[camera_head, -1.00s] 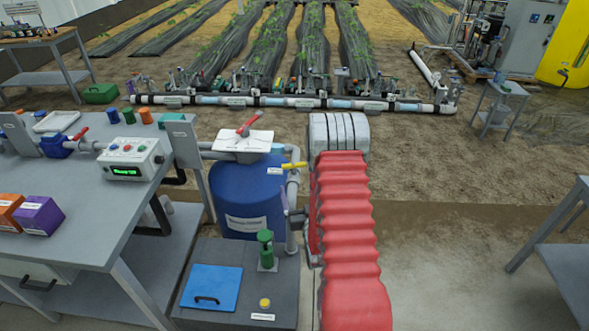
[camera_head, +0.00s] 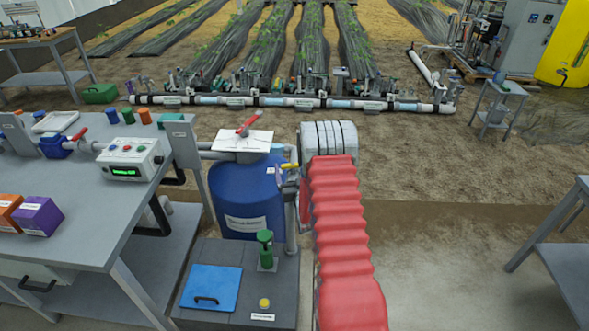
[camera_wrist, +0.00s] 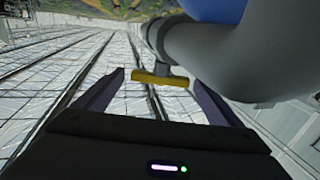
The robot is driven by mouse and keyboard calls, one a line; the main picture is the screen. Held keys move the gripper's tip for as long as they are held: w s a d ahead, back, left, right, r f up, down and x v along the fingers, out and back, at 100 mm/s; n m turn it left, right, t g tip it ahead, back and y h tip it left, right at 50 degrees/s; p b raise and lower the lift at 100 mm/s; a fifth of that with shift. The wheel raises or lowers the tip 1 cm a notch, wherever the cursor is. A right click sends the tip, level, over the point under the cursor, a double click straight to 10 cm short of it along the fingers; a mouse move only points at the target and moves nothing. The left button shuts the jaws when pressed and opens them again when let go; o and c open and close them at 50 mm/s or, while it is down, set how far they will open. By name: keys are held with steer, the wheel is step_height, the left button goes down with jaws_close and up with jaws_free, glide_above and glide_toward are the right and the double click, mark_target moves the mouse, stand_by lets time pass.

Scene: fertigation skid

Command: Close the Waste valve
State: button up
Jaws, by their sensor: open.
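A yellow valve handle (camera_head: 289,166) sits on the grey pipe right of the blue drum (camera_head: 243,195); I take it for the Waste valve, but its small label cannot be read. In the wrist view the yellow handle (camera_wrist: 160,78) lies crosswise between the tips of my open gripper (camera_wrist: 158,84), on a short stem from the grey pipe (camera_wrist: 190,55). The fingers show no clear contact with it. In the head view my gripper (camera_head: 290,182) is partly hidden by my red-sleeved arm, close to the handle.
A green-topped fitting (camera_head: 265,248) and a blue lid (camera_head: 211,287) are on the grey base below. A bench with a control box (camera_head: 130,160) stands left. Open floor lies right of my arm.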

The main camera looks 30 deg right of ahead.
steer(key=c, duration=1.1)
steer(key=shift+o, duration=0.2)
steer(key=shift+w+a+m+h, duration=0.1)
steer(key=shift+m+h, duration=0.2)
steer(key=shift+h, duration=0.1)
steer(key=shift+a+m+g+h, duration=0.1)
steer(key=shift+m+g+h, duration=0.4)
steer(key=shift+h, duration=0.2)
steer(key=shift+w+m+g+h, duration=0.1)
steer(key=shift+m+g+h, duration=0.75)
steer(key=shift+h, duration=0.35)
